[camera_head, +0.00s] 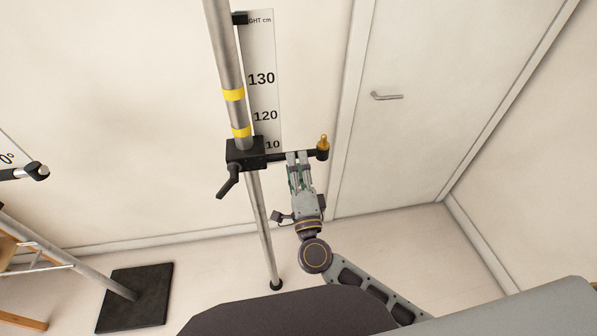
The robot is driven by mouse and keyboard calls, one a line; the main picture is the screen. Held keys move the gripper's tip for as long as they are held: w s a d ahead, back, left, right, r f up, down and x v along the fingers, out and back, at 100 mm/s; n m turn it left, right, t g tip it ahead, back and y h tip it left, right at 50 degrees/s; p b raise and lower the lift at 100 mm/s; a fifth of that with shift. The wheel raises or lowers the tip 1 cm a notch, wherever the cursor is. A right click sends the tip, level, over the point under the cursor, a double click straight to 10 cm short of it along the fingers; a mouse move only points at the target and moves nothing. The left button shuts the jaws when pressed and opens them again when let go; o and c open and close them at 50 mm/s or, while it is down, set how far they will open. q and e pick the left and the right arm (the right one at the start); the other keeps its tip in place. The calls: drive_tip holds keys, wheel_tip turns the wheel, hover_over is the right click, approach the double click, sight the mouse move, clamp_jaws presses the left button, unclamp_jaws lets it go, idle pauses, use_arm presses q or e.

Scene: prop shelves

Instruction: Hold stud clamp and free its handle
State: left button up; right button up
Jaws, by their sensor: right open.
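The stud clamp is a black block (246,153) around a vertical grey pole (256,205). Its black lever handle (229,182) hangs down to the lower left of the block. A dark horizontal arm runs right from the block to a black end with a brass stud (323,142) pointing up. My right gripper (297,156) is open, with its fingertips at the horizontal arm between block and stud. Whether the fingers touch the arm cannot be told. My left gripper does not show.
A height scale (263,95) stands behind the pole, which has yellow bands (233,94). A door (420,120) is at the right. At the left are a second slanted pole on a black base plate (136,297) and a wooden item (12,262). Floor right of the pole is clear.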

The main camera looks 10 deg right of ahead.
drive_tip(key=shift+p+x, duration=0.75)
drive_tip(key=shift+x, duration=1.25)
clamp_jaws()
